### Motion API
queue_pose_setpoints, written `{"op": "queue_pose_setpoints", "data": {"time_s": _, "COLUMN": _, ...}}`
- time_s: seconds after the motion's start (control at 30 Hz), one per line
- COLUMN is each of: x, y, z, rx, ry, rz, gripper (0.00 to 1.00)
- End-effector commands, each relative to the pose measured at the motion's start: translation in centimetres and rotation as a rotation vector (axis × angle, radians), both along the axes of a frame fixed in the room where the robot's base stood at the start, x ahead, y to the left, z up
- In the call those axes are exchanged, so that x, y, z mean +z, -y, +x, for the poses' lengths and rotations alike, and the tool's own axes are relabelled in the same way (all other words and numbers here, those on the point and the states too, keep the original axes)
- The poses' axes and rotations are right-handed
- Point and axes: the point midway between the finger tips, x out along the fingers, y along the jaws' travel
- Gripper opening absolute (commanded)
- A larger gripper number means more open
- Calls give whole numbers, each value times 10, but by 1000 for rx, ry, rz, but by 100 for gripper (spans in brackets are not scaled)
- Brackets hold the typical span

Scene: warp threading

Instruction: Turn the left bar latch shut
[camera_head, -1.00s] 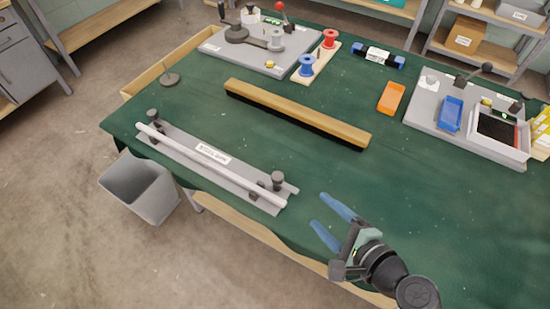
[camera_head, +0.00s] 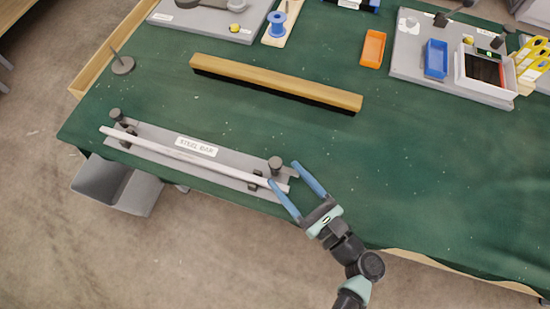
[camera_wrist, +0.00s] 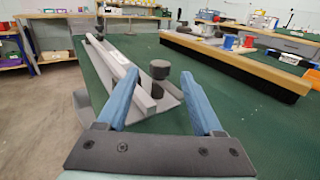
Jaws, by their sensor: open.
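The right latch has a dark knob (camera_head: 275,163), which shows large in the wrist view (camera_wrist: 160,70). My gripper (camera_head: 283,173) is open with blue fingers, at the right end of the base. In the wrist view, this knob appears between the fingertips (camera_wrist: 160,76); I see no grip on it.
A long wooden brush (camera_head: 275,83) lies behind the base. A grey bin (camera_head: 115,187) stands below the front edge. The green table between base and brush is clear.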

Motion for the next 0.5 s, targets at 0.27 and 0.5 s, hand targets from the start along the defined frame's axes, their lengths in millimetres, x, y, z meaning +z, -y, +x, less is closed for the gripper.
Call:
{"op": "queue_pose_setpoints", "data": {"time_s": 0.27, "x": 1, "y": -25, "z": 33, "rx": 1, "ry": 1, "rz": 1, "gripper": 68}}
{"op": "queue_pose_setpoints", "data": {"time_s": 0.5, "x": 0, "y": -30, "z": 39, "rx": -1, "ry": 1, "rz": -1, "gripper": 68}}
